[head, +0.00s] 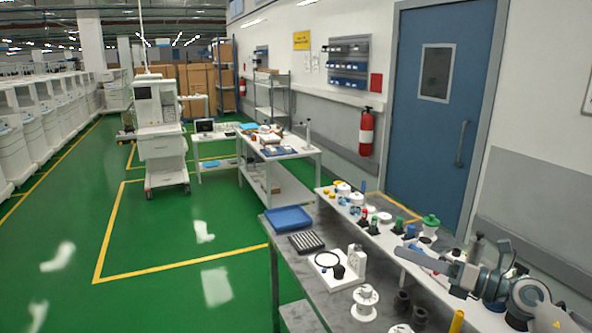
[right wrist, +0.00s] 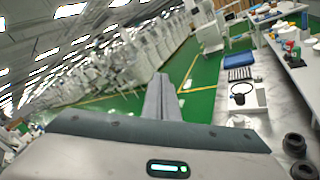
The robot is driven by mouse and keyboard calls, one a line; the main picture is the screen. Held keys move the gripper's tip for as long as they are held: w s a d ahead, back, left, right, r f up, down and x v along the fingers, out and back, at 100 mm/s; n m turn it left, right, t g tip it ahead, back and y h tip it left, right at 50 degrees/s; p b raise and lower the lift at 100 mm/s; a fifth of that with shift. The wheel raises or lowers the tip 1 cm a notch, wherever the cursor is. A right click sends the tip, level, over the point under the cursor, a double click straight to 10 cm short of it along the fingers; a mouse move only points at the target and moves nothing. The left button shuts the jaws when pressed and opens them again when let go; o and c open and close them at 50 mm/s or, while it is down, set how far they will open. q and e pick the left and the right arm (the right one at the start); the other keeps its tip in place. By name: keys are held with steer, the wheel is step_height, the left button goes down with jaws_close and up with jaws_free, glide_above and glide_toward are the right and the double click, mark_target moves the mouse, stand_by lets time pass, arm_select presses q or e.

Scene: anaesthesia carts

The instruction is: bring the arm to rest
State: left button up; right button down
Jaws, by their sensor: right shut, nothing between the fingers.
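My right arm comes in from the right edge of the head view, and its right gripper (head: 402,252) points left above the workbench (head: 385,262). The gripper is shut and empty, its two fingers lying together. In the right wrist view the closed fingers (right wrist: 161,97) point out toward the aisle, with nothing between them. The gripper appears raised above the things on the bench; the exact gap cannot be told. My left gripper is in neither view.
A blue tray (head: 288,219), a dark rack (head: 306,242), a white spool (head: 365,301) and dark round parts (right wrist: 294,145) stand on the bench. Bottles with green caps (head: 431,221) stand close behind the gripper. A blue door (head: 435,120) is beyond. The green floor at left is open.

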steer(key=s+d+f+m+t+h, duration=0.1)
steer(key=s+d+f+m+h, duration=0.2)
steer(key=s+f+m+h, duration=1)
steer(key=s+d+f+m+t+h, duration=0.3)
steer(key=f+m, duration=0.7)
steer(key=m, duration=0.9)
steer(key=s+a+f+m+g+y, duration=0.1)
steer(key=s+a+f+m+g, duration=0.25)
steer(key=s, duration=0.55)
steer(key=s+a+f+g, duration=0.2)
steer(key=s+f+g, duration=0.35)
steer(key=s, duration=0.35)
steer(key=s+a+f+m+g+y, duration=0.1)
steer(key=s+a+f+m+g, duration=0.15)
steer(key=s+f, duration=0.5)
steer(key=s+f+n+g+b, duration=0.1)
steer(key=s+f+b, duration=0.15)
steer(key=f, duration=1.35)
steer(key=s+f+g+b, duration=0.1)
steer(key=f+b, duration=0.2)
steer(key=f, duration=1.4)
steer(key=s+d+f+b, duration=0.2)
steer(key=s+f+b, duration=0.2)
steer(key=s+f, duration=1.3)
step_height(320, 180, down, 3)
steer(key=shift+s+d+g, duration=0.15)
steer(key=shift+s+g, duration=0.05)
steer(key=shift+g, duration=0.25)
